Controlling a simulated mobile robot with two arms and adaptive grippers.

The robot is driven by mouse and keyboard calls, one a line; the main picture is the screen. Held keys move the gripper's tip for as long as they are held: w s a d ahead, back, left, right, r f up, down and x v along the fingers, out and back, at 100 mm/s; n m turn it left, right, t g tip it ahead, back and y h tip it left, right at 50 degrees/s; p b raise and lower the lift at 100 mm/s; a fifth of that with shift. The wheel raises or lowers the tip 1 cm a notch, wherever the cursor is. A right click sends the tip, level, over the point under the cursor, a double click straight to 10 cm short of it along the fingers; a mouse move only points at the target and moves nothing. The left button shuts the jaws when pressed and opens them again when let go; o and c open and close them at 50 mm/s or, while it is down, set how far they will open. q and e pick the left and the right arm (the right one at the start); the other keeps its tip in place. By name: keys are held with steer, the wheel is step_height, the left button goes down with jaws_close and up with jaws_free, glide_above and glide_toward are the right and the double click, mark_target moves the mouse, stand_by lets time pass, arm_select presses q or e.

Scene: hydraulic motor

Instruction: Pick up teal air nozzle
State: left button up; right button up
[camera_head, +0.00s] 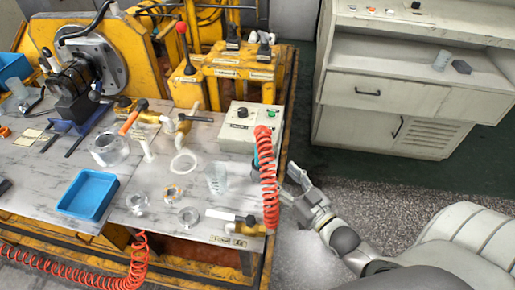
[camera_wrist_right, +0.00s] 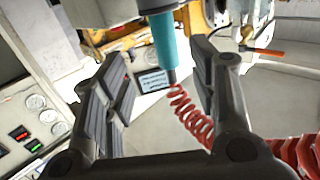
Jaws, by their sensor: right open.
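The teal air nozzle (camera_wrist_right: 166,42) hangs upright between the two spread black fingers of my right gripper (camera_wrist_right: 155,85) in the right wrist view. It appears beyond the fingers or between their tips; I cannot tell how deep it sits, and no contact shows. In the head view only a small teal part of the nozzle (camera_head: 256,160) shows beside the red coiled hose (camera_head: 268,180). My right gripper (camera_head: 287,183) is open just right of that hose, by the table's right edge. My left gripper is not in view.
A white control box (camera_head: 240,127) stands behind the nozzle. The marble-look table (camera_head: 150,185) holds a blue tray (camera_head: 88,195), a clear beaker (camera_head: 217,178), rings and brass fittings. A grey cabinet (camera_head: 385,95) stands at the back right. Open floor lies between it and the table.

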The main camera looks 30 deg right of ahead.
mark_target(263, 157)
steer(key=w, duration=0.3)
steer(key=w+a, duration=0.1)
steer(key=w, duration=0.2)
steer(key=w+a+p, duration=0.1)
steer(key=w, duration=0.2)
steer(key=shift+w+r, duration=0.3)
steer(key=shift+r, duration=0.1)
steer(key=shift+w+a, duration=0.1)
steer(key=shift+w, duration=0.45)
steer(key=shift+c, duration=0.3)
jaws_close()
